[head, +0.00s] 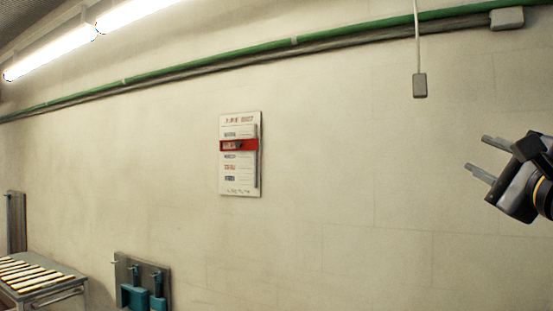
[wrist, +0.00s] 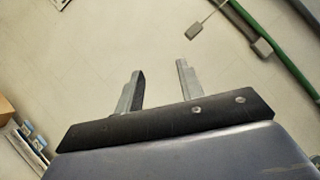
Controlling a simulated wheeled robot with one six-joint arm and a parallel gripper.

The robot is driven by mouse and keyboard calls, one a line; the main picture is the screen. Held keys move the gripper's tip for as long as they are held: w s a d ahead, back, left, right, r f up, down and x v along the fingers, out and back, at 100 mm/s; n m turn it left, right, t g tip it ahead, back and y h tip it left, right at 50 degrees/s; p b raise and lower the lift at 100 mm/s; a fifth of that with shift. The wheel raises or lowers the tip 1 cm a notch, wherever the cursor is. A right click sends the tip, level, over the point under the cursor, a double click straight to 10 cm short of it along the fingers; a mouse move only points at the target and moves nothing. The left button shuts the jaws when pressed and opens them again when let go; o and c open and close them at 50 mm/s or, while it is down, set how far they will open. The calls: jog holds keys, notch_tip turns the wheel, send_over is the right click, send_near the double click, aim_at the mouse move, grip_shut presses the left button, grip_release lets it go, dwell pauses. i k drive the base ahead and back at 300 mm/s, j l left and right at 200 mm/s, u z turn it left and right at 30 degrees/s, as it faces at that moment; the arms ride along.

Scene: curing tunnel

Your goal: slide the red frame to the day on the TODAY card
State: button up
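The red frame (head: 231,146) sits around the second row of a white board (head: 240,184) on the wall, in the middle of the head view. The row words are too small to read surely. No TODAY card can be made out. My gripper (head: 479,157) is at the right edge of the head view, far right of the board. In the wrist view my gripper (wrist: 158,82) has its two fingers apart with nothing between them.
A green pipe (head: 200,65) runs along the upper wall. A grey pendant box (head: 420,86) hangs from a cord between board and gripper, higher up. Teal tools (head: 135,295) hang low on the left, near a slatted table (head: 35,278). The wall between board and gripper is clear.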

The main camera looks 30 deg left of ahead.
aim_at(251, 144)
jog(key=i+j, duration=0.25)
jog(key=j, duration=0.3)
jog(key=i+j+u, duration=0.1)
jog(key=i+j, duration=0.15)
jog(key=j, duration=0.25)
jog(key=i+j+u, duration=0.1)
jog(key=i+j, duration=0.2)
jog(key=j, duration=0.25)
jog(key=i+j, duration=0.3)
jog(key=j, duration=0.15)
jog(key=i+j+u, duration=0.1)
jog(key=i+j, duration=0.15)
jog(key=j, duration=0.25)
jog(key=i+j, duration=0.35)
jog(key=j, duration=0.15)
jog(key=k+u, duration=0.05)
